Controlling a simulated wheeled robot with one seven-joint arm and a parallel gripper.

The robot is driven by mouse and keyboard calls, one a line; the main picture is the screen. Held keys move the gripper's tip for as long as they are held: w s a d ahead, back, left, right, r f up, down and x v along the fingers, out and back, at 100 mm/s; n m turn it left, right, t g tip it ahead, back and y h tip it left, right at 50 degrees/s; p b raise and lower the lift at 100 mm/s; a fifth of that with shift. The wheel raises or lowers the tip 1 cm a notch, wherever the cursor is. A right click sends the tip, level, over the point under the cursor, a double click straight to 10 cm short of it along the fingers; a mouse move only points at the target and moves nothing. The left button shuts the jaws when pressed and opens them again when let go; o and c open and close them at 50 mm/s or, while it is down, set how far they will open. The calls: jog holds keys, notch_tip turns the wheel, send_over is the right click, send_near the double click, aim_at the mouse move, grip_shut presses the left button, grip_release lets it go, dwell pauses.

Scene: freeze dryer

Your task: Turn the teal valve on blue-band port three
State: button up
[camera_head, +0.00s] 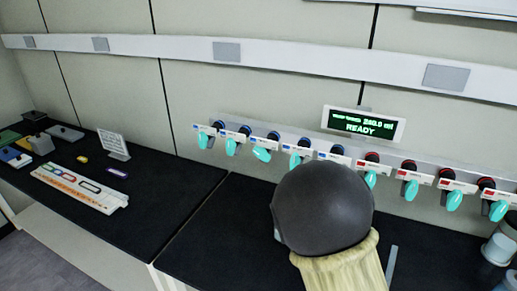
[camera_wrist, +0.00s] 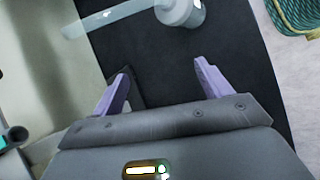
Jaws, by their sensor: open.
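A row of ports with teal valves runs along the back wall in the head view. The blue-band ports are on the left half and the red-band ports on the right. The third teal valve from the left (camera_head: 262,154) hangs at a slant below a blue-marked label; the port numbers are too small to read. My gripper (camera_wrist: 161,68) shows in the wrist view with its two purple fingers apart and nothing between them. It is over the dark bench, away from the blue-band valves. In the head view my arm hides the gripper and part of the row's middle.
A green READY display (camera_head: 362,123) stands above the row. A grey-white container (camera_wrist: 181,11) and a pale strip (camera_wrist: 108,17) lie beyond my fingers; a green coil (camera_wrist: 296,18) is at the upper right. A white rack (camera_head: 80,187) sits on the left bench. The bench before the left valves is clear.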

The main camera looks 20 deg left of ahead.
jog(key=w+a+r+n+t+p, duration=0.25)
jog(key=a+r+n+t, duration=0.2)
jog(key=a, duration=0.35)
jog(key=w+a+r+n+t+p, duration=0.25)
jog(key=a+r+n+t, duration=0.2)
jog(key=a, duration=0.35)
jog(key=s+a+r+n+t+y+p, duration=0.2)
jog(key=a+r+n+t+y, duration=0.15)
jog(key=a, duration=0.45)
jog(key=s+a+r+n+t+y+p, duration=0.15)
jog(key=a+r+n, duration=0.25)
jog(key=a, duration=0.4)
jog(key=p, duration=0.7)
send_near(260, 156)
jog(key=shift+m, duration=0.25)
jog(key=w, duration=0.5)
jog(key=w+d, duration=0.1)
jog(key=w, duration=0.1)
jog(key=shift+w+r, duration=0.2)
jog(key=shift+r, duration=0.05)
jog(key=shift+w+f, duration=0.15)
jog(key=shift+w, duration=0.4)
jog(key=c, duration=1)
